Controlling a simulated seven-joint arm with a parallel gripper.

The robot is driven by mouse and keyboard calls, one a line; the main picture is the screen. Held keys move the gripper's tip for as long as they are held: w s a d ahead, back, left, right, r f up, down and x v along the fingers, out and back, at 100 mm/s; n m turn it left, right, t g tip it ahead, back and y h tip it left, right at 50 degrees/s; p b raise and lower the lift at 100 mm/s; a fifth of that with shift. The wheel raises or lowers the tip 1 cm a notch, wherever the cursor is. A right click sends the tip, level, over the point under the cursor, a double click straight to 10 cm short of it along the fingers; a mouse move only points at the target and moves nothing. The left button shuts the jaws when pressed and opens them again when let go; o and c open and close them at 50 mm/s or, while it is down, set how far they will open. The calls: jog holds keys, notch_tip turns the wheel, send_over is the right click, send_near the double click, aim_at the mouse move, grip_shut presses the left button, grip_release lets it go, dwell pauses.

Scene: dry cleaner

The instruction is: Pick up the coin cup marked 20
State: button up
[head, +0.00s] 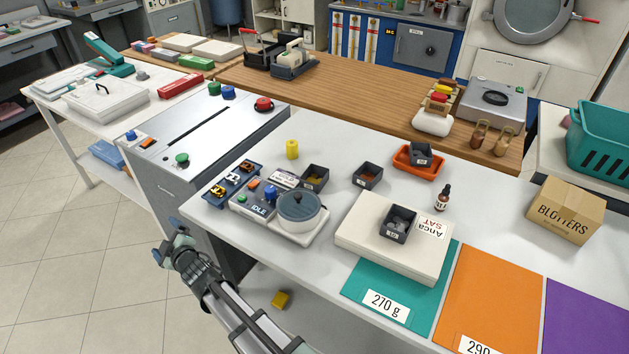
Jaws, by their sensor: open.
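Several small dark coin cups stand on the white counter. One cup (315,179) is right of the yellow cylinder, one (367,177) is further right, one (420,153) sits in an orange tray (403,167), and one (397,226) stands on a cream flat box (358,237). Their labels are too small to read surely, so I cannot tell which is marked 20. My gripper (166,243) is open and empty, left of the counter's front edge and well apart from every cup.
Teal (362,279), orange (490,300) and purple (590,320) mats lie at the front.

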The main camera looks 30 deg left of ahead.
jog(key=s+a+r+m+y, duration=0.2)
jog(key=a+r+m, duration=0.15)
jog(key=r, duration=0.55)
jog(key=w+r+m+t, duration=0.2)
jog(key=w+r+m, duration=0.95)
jog(key=r, duration=0.35)
jog(key=m+g+h, duration=0.6)
jog(key=m+h, duration=0.7)
jog(key=m, duration=1.2)
send_over(314, 182)
jog(key=d, duration=0.3)
jog(key=f, duration=1.3)
jog(key=shift+w+a+f, duration=0.15)
jog(key=shift+a+f, duration=0.1)
jog(key=shift+f, duration=0.05)
jog(key=shift+a+x, duration=0.1)
jog(key=shift+x, duration=1.2)
jog(key=shift+a+x, duration=0.15)
jog(key=shift+x, duration=1.1)
jog(key=shift+r, duration=0.1)
